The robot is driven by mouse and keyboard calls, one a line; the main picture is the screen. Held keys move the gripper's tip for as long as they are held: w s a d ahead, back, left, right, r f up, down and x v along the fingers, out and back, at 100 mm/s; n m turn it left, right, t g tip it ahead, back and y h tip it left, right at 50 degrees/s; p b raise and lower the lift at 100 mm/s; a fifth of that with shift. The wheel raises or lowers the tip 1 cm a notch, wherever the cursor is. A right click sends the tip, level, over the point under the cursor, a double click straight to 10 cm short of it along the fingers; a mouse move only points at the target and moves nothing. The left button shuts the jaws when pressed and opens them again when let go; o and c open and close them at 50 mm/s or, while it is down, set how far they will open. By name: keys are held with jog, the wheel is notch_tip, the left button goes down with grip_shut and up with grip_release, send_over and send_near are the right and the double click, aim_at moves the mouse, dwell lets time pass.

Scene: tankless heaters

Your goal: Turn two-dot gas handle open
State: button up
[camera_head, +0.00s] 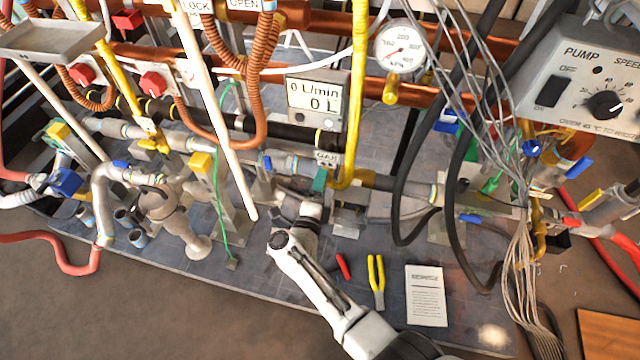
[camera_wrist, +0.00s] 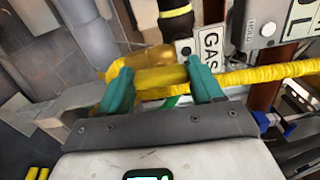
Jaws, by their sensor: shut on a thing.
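In the wrist view, my gripper (camera_wrist: 159,74) has its two teal fingers on either side of a yellow handle-like piece (camera_wrist: 160,80) and is shut on it. A brass-coloured body (camera_wrist: 150,57) lies just beyond it. A white GAS tag (camera_wrist: 209,46) hangs right beside the fingers. No dots can be made out on the yellow piece. In the head view, my gripper (camera_head: 319,181) is at the pipe row, just below the GAS tag (camera_head: 326,158). My arm hides most of the held piece there.
A yellow hose (camera_head: 358,110) comes down close right of my gripper. A white pole (camera_head: 215,100) slants down to the left. Dark hoses (camera_head: 400,190) and a cable bundle (camera_head: 515,220) hang to the right. Pliers (camera_head: 376,280) and a paper (camera_head: 426,295) lie in front.

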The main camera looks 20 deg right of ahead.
dwell(0.3)
jog(key=o, duration=1.1)
jog(key=shift+c, duration=0.2)
jog(key=p+v, duration=0.3)
jog(key=v, duration=0.8)
jog(key=shift+w+d, duration=0.1)
jog(key=shift+w, duration=0.05)
